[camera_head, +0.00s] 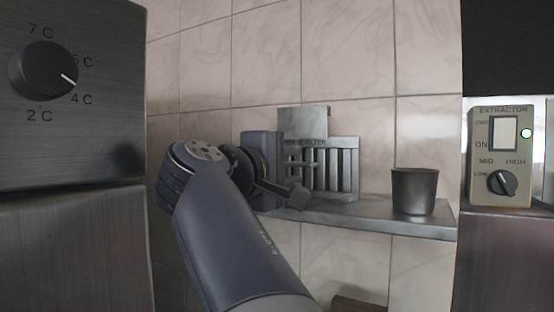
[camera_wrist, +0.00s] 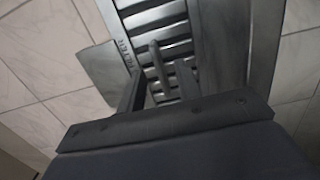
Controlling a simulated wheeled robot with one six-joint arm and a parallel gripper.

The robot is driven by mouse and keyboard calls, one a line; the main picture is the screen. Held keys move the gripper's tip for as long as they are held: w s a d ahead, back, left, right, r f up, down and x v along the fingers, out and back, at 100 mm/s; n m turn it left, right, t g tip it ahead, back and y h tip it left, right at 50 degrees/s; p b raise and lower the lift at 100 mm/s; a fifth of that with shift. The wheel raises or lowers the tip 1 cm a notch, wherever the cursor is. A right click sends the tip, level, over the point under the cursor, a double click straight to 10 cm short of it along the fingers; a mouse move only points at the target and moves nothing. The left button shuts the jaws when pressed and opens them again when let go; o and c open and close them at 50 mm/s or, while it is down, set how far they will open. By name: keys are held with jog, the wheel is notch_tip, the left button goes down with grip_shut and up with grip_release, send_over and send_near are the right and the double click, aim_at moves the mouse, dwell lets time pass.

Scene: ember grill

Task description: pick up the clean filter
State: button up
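The filter (camera_head: 335,168) is a grey metal piece with vertical slats and a raised plate with lettering on top. It stands on the wall shelf (camera_head: 370,219), leaning near the tiled wall. It also shows close up in the wrist view (camera_wrist: 158,18), with its slats and label partly hidden. My gripper (camera_head: 284,188) is just left of and in front of the filter's lower left part. In the wrist view its fingers (camera_wrist: 147,78) look apart, with slats visible between and behind them. Nothing is seen held. Contact with the filter cannot be told.
A dark metal cup (camera_head: 414,191) stands on the shelf right of the filter. An extractor control panel (camera_head: 502,156) is at the far right. A dark appliance with a temperature knob (camera_head: 43,70) fills the left side. The shelf between filter and cup is clear.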

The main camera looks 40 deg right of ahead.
jog(key=shift+x, duration=1.2)
jog(key=shift+c, duration=0.4)
grip_shut()
